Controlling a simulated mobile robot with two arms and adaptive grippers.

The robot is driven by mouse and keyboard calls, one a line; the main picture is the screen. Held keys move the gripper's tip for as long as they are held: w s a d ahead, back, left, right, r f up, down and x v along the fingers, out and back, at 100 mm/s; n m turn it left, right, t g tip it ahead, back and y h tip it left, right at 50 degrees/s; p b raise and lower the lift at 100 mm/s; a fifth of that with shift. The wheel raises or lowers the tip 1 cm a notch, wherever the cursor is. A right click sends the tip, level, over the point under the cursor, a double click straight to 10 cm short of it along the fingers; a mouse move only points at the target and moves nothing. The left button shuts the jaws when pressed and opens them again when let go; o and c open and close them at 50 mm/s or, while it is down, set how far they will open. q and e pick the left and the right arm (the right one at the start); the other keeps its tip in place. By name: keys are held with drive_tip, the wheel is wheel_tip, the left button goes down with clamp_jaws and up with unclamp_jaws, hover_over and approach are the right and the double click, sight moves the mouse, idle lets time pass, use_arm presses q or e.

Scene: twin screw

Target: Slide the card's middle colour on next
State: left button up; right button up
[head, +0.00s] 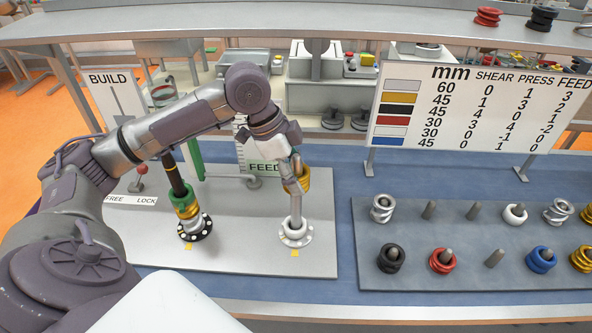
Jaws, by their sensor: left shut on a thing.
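My left gripper (297,172) is shut on a gold coil (304,181) at the upper part of the right-hand metal post (296,207). The fingers partly hide the coil, and I cannot tell whether it is around the post or just above it. A white ring (293,233) sits at the foot of this post. The left-hand post (177,182) has a dark upper part, green and gold parts below, and a dotted black disc (196,228) at its foot. The BUILD card (112,97) stands at the back left; its drawing is too small to read. My right gripper is out of view.
A grey rack (465,279) at the right has bare pegs and silver, white, black, red, blue and gold coils. A chart board (468,107) with coloured bars stands behind it. A FREE/LOCK lever with a red knob (141,169) is at the left. Blue mat shows between board and rack.

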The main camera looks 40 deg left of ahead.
use_arm(q)
drive_tip(key=shift+f+b, duration=0.35)
drive_tip(key=shift+f, duration=0.75)
drive_tip(key=o, duration=1.5)
drive_tip(key=shift+c, duration=0.2)
drive_tip(key=v, duration=1.2)
